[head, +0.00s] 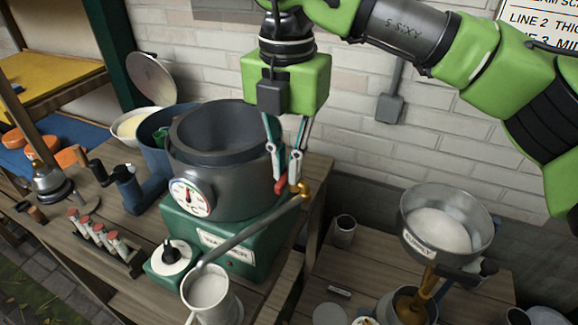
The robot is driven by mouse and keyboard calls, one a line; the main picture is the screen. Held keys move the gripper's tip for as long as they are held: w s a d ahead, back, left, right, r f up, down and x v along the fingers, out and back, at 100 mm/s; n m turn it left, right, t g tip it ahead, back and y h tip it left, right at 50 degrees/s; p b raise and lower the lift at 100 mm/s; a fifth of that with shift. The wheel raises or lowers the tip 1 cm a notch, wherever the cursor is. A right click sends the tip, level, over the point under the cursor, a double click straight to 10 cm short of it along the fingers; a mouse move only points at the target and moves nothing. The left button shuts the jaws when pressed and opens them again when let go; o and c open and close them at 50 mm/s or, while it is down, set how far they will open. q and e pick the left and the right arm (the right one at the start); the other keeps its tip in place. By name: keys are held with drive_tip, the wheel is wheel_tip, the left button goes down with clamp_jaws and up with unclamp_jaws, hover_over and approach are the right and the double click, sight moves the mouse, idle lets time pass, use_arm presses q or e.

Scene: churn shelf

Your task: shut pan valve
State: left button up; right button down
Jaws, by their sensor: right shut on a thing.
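A dark grey round pan (222,165) with a dial gauge (191,198) stands on a green warmer base (225,235). At its right side is a brass valve (303,190), and a grey pipe (250,233) slopes from it down left to a white jug (207,292) holding something white. A small red handle (281,185) shows beside the valve. My right gripper (283,180) points down beside the pan, with its fingertips close around the red handle, shut on it. The fingers hide part of the handle, so its angle is hard to tell. My left gripper is out of view.
A supply pan (447,225) with white contents stands at right above a brass outlet (428,285). A rack of red-capped vials (100,240), a blue grinder-like tool (135,190) and a white bowl (135,122) are at left. A brick wall (350,110) closes the back.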

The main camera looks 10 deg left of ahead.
drive_tip(key=shift+w+r, duration=0.1)
drive_tip(key=shift+r, duration=0.05)
drive_tip(key=c, duration=2.2)
unclamp_jaws()
drive_tip(key=shift+o, duration=0.2)
